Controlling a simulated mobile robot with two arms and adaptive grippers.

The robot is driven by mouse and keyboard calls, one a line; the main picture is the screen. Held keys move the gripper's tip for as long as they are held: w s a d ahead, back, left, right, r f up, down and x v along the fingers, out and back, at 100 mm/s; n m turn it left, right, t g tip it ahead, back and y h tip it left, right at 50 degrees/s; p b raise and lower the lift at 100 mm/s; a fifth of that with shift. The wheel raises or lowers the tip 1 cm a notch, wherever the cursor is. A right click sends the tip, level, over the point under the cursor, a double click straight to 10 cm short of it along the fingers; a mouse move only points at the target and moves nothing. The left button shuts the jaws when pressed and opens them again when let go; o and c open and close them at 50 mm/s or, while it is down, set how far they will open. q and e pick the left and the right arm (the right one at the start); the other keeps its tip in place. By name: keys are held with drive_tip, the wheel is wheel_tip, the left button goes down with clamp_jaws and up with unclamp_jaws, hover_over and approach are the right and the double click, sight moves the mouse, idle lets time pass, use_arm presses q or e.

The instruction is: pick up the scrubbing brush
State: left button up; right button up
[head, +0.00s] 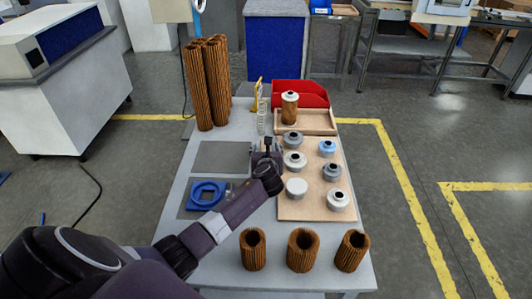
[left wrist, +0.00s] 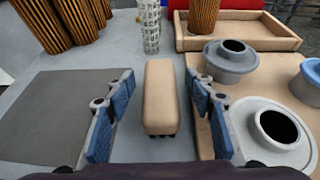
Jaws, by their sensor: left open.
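The scrubbing brush (left wrist: 160,92) is a tan, elongated block with a dark strip at its near lower end. It lies on the grey table, pointing away from me in the left wrist view. My left gripper (left wrist: 160,98) is open, with one blue-padded finger on each side of the brush and a visible gap on both sides. In the head view my left gripper (head: 267,148) is over the middle of the table, and I cannot make out the brush there. My right gripper is in neither view.
Right of the brush, a wooden board (head: 315,210) carries several grey, white and blue end caps. Pleated brown filters (head: 302,250) stand at the near edge and back left.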

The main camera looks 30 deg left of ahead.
use_arm(q)
clamp_jaws()
idle(0.4)
drive_tip(key=shift+r, duration=0.1)
